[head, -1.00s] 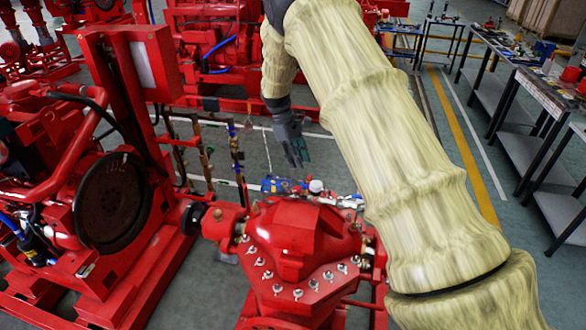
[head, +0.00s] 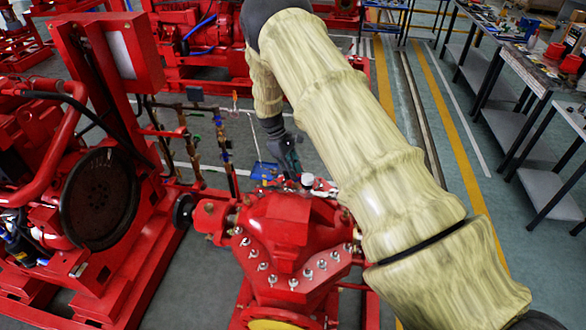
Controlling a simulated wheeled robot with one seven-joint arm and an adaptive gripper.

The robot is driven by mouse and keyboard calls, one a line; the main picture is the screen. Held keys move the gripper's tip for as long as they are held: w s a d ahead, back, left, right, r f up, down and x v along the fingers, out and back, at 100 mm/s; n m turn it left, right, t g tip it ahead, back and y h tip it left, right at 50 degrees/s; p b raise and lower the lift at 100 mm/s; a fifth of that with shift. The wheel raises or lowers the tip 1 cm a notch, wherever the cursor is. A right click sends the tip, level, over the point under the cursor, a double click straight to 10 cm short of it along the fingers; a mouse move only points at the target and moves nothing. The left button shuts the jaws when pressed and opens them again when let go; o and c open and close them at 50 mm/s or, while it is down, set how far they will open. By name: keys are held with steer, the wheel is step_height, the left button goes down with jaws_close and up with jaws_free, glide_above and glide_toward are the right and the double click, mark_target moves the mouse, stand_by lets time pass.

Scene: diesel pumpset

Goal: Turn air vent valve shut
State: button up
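The red pump casing (head: 295,232) stands in the lower middle of the head view, with several bolts along its flange. A small fitting with a white top (head: 308,180) stands at the casing's back upper edge. It may be part of the air vent valve, but the valve's handle cannot be made out. My gripper (head: 291,174) points down just left of this fitting, close behind the casing top. Its fingers are small and dark, and I cannot tell whether they touch anything or how far apart they are.
A blue item (head: 263,171) shows left of my gripper. Upright pipes (head: 222,150) stand farther left, near the engine's dark round flywheel (head: 98,198). Workbenches (head: 535,75) with tools line the right side. Open floor lies between pump and benches.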

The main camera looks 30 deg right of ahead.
steer(key=shift+d+f, duration=0.1)
steer(key=shift+f, duration=0.1)
steer(key=shift+s, duration=0.1)
steer(key=shift+s+r, duration=0.3)
steer(key=shift+s, duration=0.3)
steer(key=shift+w+f, duration=0.35)
steer(key=shift+w, duration=0.1)
jaws_close()
steer(key=shift+s+r, duration=0.1)
